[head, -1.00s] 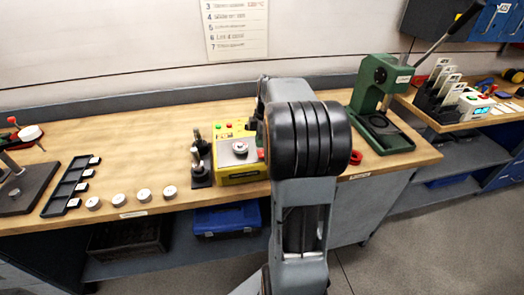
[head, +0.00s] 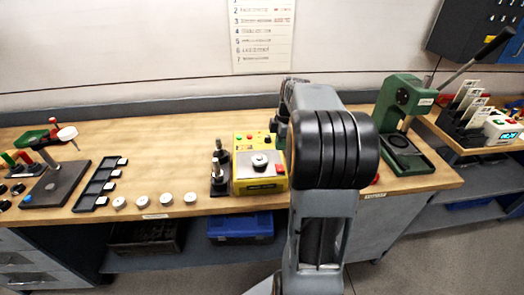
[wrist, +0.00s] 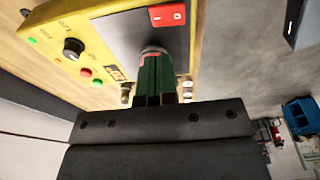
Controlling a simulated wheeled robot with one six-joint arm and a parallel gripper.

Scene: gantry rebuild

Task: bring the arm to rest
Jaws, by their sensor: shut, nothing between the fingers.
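My arm (head: 322,150) stands in front of the bench in the head view, its black ribbed joint raised. My gripper is hidden behind it there. In the wrist view my gripper (wrist: 154,66) points at the yellow machine (wrist: 105,12), its dark green fingers together and empty. A round silver part of the machine shows just past the fingertips; I cannot tell whether they touch it. The yellow machine also shows in the head view (head: 248,185), left of my arm.
A green lever press (head: 396,120) stands right of my arm. To the left are several white round pieces (head: 166,199), a black tray (head: 89,200) and a dark stand (head: 55,185). A blue case (head: 240,225) sits on the lower shelf. Grey floor is open at the right.

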